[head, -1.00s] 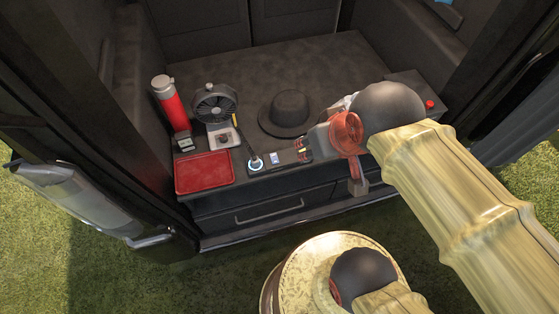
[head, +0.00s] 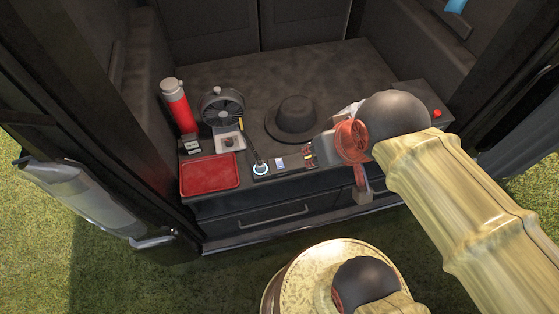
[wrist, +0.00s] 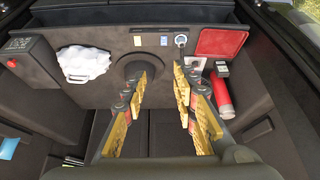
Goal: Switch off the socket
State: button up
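The socket (head: 261,169) is on the front strip of the dark counter, with a plug and cable in it and a pale blue ring. It also shows at the top of the wrist view (wrist: 181,41). A small pale blue and white switch plate (head: 280,163) is just right of it and shows in the wrist view (wrist: 164,41). My gripper (wrist: 161,72) is open and empty, its gold-toned fingers apart over the counter. In the head view my gripper (head: 311,155) is right of the switch plate, partly hidden by my arm. I cannot tell the switch's position.
A black hat (head: 296,119) lies behind the strip. A red tray (head: 210,174) is to the left, with a fan (head: 222,106) and a red flask (head: 178,106) behind it. A white crumpled item (wrist: 85,60) and a box with a red button (head: 436,113) are on the other side.

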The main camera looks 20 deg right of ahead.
jog(key=f+g, duration=0.1)
jog(key=f, duration=0.1)
jog(key=w+f+g, duration=0.1)
jog(key=f, duration=0.2)
jog(key=w+f, duration=0.1)
jog(key=f, duration=0.2)
jog(key=shift+w+a+g, duration=0.1)
jog(key=shift+a+g, duration=0.15)
jog(key=shift+g, duration=0.15)
jog(key=c, duration=0.4)
jog(key=shift+g, duration=0.6)
jog(key=w+f, duration=0.3)
jog(key=f, duration=0.1)
jog(key=w+f, duration=0.4)
jog(key=f, duration=0.1)
jog(key=w+f, duration=0.3)
jog(key=f, duration=0.2)
jog(key=shift+w+a+f+b, duration=0.1)
jog(key=shift+w+a+b, duration=0.05)
jog(key=shift+a+b, duration=0.25)
grip_shut()
jog(key=w+f+t, duration=0.1)
jog(key=w+t, duration=0.1)
jog(key=w, duration=0.7)
jog(key=shift+a+f, duration=0.25)
jog(key=shift+f, duration=0.15)
